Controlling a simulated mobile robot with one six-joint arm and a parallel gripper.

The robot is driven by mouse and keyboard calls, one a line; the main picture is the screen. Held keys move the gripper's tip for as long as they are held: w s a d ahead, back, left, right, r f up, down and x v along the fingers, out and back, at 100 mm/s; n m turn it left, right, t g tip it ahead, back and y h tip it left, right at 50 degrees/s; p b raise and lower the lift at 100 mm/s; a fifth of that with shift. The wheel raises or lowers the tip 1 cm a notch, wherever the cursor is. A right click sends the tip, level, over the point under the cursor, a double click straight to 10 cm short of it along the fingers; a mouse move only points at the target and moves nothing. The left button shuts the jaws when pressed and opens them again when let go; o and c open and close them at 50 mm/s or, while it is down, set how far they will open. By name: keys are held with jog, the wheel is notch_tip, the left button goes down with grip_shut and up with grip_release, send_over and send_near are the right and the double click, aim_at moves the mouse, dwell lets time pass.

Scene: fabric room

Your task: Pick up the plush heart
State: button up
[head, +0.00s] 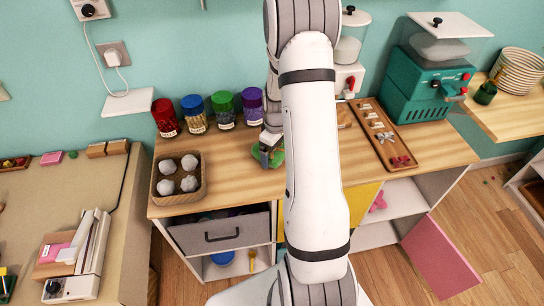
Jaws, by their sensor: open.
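My gripper (267,157) points down over the wooden counter, left of my white arm. Its jaws are open. A green object (277,158) lies on the counter right at the jaws and shows on both sides of them. It may be the plush heart, but the gripper covers much of it and its shape cannot be told. Whether the jaws touch it cannot be told either. A pink object (378,201) lies in the open cabinet at the right; it is too small to tell what it is.
A wicker basket (154,190) with several pale grey balls stands left on the counter (228,177). Several jars with coloured lids (222,103) line the wall. A brown tray (373,130) of small pieces and a teal machine (424,85) stand right. A pink door (440,258) hangs open below.

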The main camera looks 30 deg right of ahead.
jog(key=c, duration=1.1)
